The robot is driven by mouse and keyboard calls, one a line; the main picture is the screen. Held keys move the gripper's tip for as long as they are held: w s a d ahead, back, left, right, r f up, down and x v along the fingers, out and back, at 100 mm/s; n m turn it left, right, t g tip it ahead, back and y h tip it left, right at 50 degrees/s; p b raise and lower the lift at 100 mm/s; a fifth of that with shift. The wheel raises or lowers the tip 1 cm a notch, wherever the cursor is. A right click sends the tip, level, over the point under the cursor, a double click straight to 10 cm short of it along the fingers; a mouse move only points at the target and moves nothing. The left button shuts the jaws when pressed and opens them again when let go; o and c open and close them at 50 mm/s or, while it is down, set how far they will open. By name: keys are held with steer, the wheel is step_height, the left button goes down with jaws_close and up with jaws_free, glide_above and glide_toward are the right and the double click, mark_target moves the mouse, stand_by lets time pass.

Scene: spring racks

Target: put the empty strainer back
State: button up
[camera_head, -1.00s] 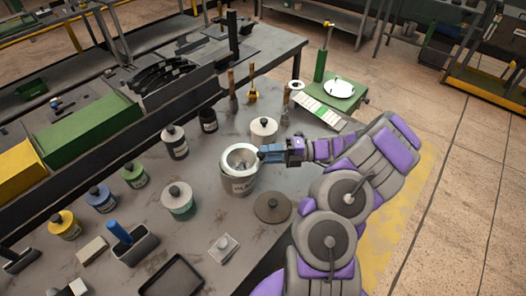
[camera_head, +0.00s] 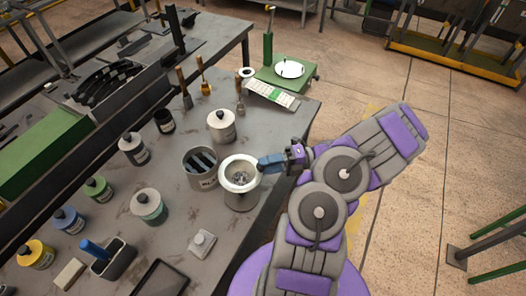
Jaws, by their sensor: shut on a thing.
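The strainer, a bowl with a wide pale rim (camera_head: 226,182), is right of the pot and out of it. Some small grey detail shows inside it; I cannot tell whether that is mesh or contents. My gripper (camera_head: 264,165), with blue fingers, is shut on the strainer's right rim. The grey labelled pot (camera_head: 203,182) stands open just left of the strainer, with dark slanted bars visible inside. A grey-brown shape shows below the strainer; I cannot tell whether it is the strainer's body or the round disc on the table. Contact with the table is unclear.
A white-topped jar (camera_head: 222,126) stands behind the pot, and a green-white jar (camera_head: 149,207) to its left. A green scale (camera_head: 288,72) stands at the back right. The table's right edge is close to the strainer.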

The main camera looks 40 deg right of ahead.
steer(key=s+d+f+m+t+h+b, duration=0.2)
steer(key=s+d+f+m+t+h, duration=0.3)
steer(key=d+f+m+t+h, duration=0.25)
steer(key=shift+n+g, duration=0.25)
steer(key=shift+n, duration=0.1)
steer(key=w+d+b, duration=0.1)
steer(key=w+d, duration=0.2)
steer(key=w, duration=0.1)
steer(key=w+d+f+b, duration=0.1)
steer(key=w+d+b, duration=0.1)
steer(key=w+d, duration=0.2)
steer(key=w+d+b, duration=0.2)
steer(key=w+d, duration=0.1)
steer(key=w, duration=0.1)
steer(key=shift+d+f, duration=0.15)
steer(key=shift+d, duration=0.05)
step_height(320, 180, down, 4)
steer(key=shift+r+b, duration=0.25)
steer(key=shift+b, duration=0.65)
steer(key=shift+r, duration=0.1)
steer(key=o, duration=1.1)
